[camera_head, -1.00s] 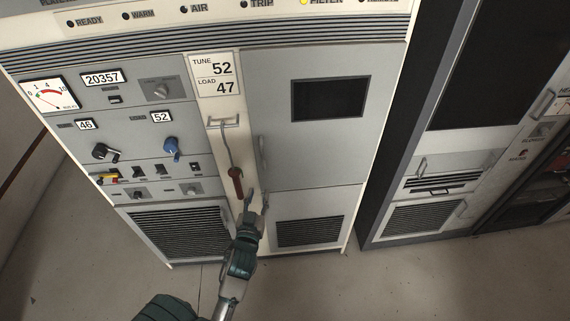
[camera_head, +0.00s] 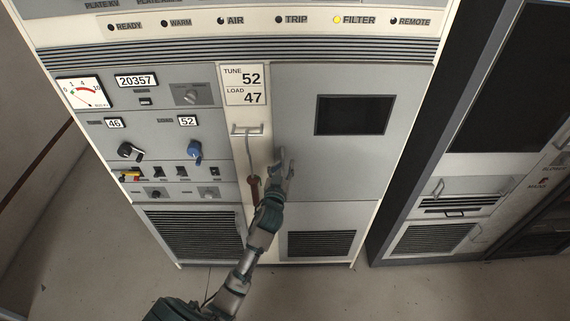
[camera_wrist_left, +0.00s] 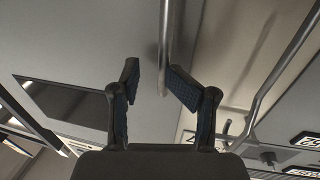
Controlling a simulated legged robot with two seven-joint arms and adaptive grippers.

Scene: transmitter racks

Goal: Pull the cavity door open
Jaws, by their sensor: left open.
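The cavity door (camera_head: 330,165) is the grey panel with a dark window (camera_head: 354,115), on the right half of the white transmitter rack. It looks closed. My left gripper (camera_head: 284,160) is in front of the door's left edge and hides most of the door handle there. In the left wrist view the handle (camera_wrist_left: 165,45) is a vertical metal bar. Its end lies between the two open fingertips (camera_wrist_left: 151,75) of my left gripper, and I cannot tell whether they touch it. The door window (camera_wrist_left: 70,105) shows at the left there. My right gripper is not in view.
A hooked rod with a red-brown grip (camera_head: 254,188) hangs from a bracket (camera_head: 247,129) just left of the door. Knobs, switches and a meter (camera_head: 84,92) fill the left panel. A second dark rack (camera_head: 450,150) stands to the right. Bare floor lies in front.

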